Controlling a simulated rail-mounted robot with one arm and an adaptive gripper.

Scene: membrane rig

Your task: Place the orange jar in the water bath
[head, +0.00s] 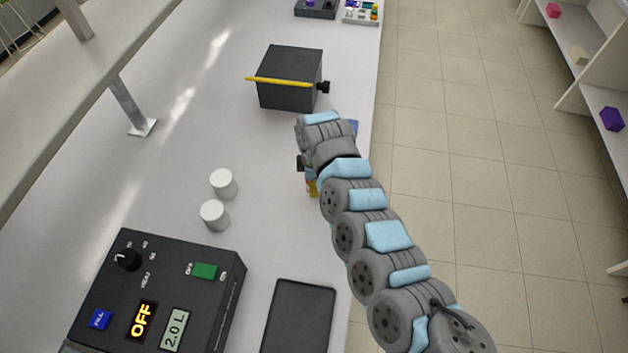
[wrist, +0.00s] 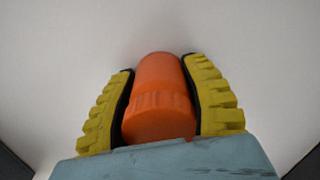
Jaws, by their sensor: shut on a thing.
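The orange jar (wrist: 158,100) is between the two yellow fingers of my gripper (wrist: 163,95) in the wrist view, with a finger against each side. In the head view my gripper (head: 311,186) is mostly hidden behind my arm, over the right part of the bench, and little of the jar shows. A dark box (head: 225,285) at the lower left has a dial, a FILL button, a green switch and displays reading OFF and 2.0 L. It looks like the water bath's control unit. No open basin is visible.
Two white cylinders (head: 223,183) stand left of my gripper. A flat dark tray (head: 300,315) lies right of the control box. A dark grey block (head: 290,88) with a yellow rod (head: 280,82) stands beyond my gripper. A shelf post (head: 128,105) rises at the left.

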